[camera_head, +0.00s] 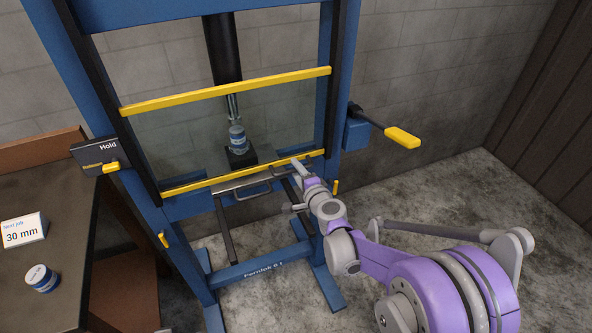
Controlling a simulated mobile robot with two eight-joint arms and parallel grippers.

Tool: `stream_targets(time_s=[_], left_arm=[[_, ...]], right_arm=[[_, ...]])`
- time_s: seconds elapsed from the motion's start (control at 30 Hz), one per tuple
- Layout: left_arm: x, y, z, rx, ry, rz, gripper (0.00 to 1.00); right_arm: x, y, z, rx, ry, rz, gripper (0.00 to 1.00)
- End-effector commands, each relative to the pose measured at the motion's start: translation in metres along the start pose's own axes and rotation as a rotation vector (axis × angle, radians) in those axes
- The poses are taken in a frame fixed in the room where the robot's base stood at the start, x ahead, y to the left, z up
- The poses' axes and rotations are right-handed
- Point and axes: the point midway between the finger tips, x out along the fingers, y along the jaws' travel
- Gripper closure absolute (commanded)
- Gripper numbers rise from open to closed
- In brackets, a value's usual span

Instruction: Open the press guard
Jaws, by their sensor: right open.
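The press guard (175,140) is a clear panel with a yellow bar (230,90) along its top and another yellow bar (200,186) along its bottom. It sits between the black side rails of the blue press frame (80,60), in front of the ram (222,50) and a small cylinder (238,138) with a blue-and-white label. My right gripper (301,170) is open at the right end of the bottom bar. Whether it touches the bar I cannot tell. My left gripper is out of view.
A yellow-handled lever (402,137) sticks out from the frame's right side. A "Hold" box (100,156) with a yellow lever is at the left. A dark table (60,240) at the left holds a "30 mm" card (24,231) and a small labelled cylinder (41,278). Floor at the right is clear.

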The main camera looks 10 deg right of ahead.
Motion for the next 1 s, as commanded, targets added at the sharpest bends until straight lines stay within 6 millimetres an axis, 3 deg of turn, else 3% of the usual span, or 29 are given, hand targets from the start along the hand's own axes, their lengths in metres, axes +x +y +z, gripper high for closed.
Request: stream_targets(time_s=[0.4,0.67,1.0], left_arm=[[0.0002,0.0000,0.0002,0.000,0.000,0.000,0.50],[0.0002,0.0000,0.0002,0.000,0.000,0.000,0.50],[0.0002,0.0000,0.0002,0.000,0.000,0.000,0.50]], right_arm=[[0.0096,-0.0001,0.0003,0.000,-0.001,0.000,0.53],[0.0094,-0.0001,0.0004,0.000,-0.001,0.000,1.00],[0.0093,-0.0001,0.0003,0.000,-0.001,0.000,1.00]])
